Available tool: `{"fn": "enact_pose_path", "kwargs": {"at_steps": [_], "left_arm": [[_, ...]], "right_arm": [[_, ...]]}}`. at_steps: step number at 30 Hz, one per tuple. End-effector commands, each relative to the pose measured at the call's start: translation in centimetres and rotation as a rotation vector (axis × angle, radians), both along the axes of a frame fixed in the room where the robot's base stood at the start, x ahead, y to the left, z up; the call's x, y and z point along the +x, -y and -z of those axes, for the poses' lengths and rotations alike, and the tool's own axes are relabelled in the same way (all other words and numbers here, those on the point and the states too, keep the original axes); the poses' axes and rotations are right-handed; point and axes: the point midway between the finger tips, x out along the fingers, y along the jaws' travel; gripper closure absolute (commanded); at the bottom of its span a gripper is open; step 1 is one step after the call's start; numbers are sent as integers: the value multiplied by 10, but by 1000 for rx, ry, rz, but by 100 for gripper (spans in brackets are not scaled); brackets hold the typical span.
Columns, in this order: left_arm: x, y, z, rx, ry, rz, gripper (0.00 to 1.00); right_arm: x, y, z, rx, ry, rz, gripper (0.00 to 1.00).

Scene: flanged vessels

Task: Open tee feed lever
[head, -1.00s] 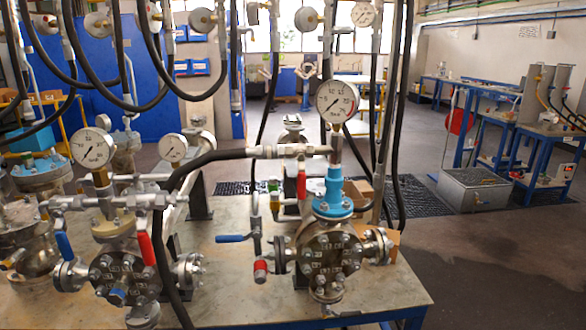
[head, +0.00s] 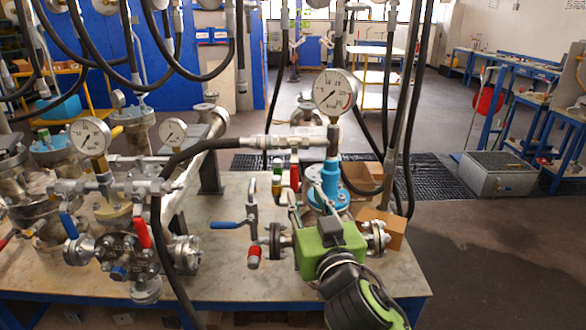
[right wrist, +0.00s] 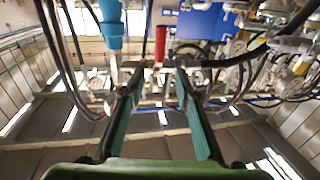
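A red lever handle (head: 294,176) hangs down from the pipe tee below the large gauge (head: 336,93), left of the blue flanged neck (head: 329,188) on the right vessel. In the right wrist view the red handle (right wrist: 160,43) is just beyond and between the fingertips, with the blue neck (right wrist: 110,32) to its left. My right gripper (head: 304,196) reaches up in front of the right vessel, near the lever's lower end. Its fingers also show in the right wrist view (right wrist: 157,76), apart with nothing between them. The green gripper body hides much of the vessel. My left gripper is not in view.
Black hoses (head: 163,240) hang in front of the bench (head: 215,275). The left vessel (head: 120,255) has blue and red levers. Cardboard boxes (head: 384,226) stand behind right.

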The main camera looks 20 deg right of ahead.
Motion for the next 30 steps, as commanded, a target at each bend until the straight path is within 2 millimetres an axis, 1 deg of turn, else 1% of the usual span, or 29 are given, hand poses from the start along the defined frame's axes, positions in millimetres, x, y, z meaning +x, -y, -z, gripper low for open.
{"fn": "enact_pose_path", "kwargs": {"at_steps": [1,9,15,21,30], "left_arm": [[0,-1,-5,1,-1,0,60],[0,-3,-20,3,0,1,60],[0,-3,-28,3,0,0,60],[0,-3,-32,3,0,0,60],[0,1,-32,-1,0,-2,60]], "right_arm": [[10,2,-3,-3,0,3,70],[65,7,-3,-4,-1,3,70],[98,9,-2,-3,-1,2,70],[115,10,-1,-1,0,0,70],[118,10,0,-1,-1,0,70]]}}
